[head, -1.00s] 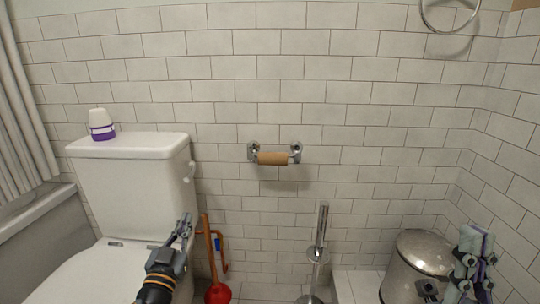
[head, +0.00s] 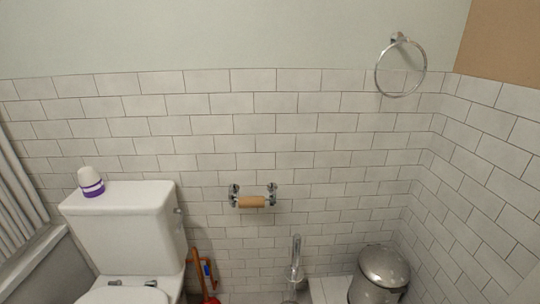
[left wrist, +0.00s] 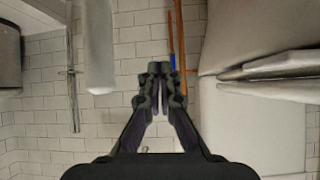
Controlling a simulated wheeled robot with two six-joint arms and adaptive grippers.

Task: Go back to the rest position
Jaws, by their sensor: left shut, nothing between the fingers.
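My left gripper (left wrist: 160,68) shows in the left wrist view, with its fingertips together and nothing between them. It points at the tiled wall and floor area, apart from the objects around it. Neither gripper shows in the head view now. My right gripper is out of view.
The toilet (head: 122,230) stands at the left with a white and purple container (head: 91,182) on its tank. A plunger (head: 196,275), a chrome brush holder (head: 295,262) and a bin (head: 380,275) stand along the wall. Above are a cardboard-roll holder (head: 251,202) and a towel ring (head: 377,75).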

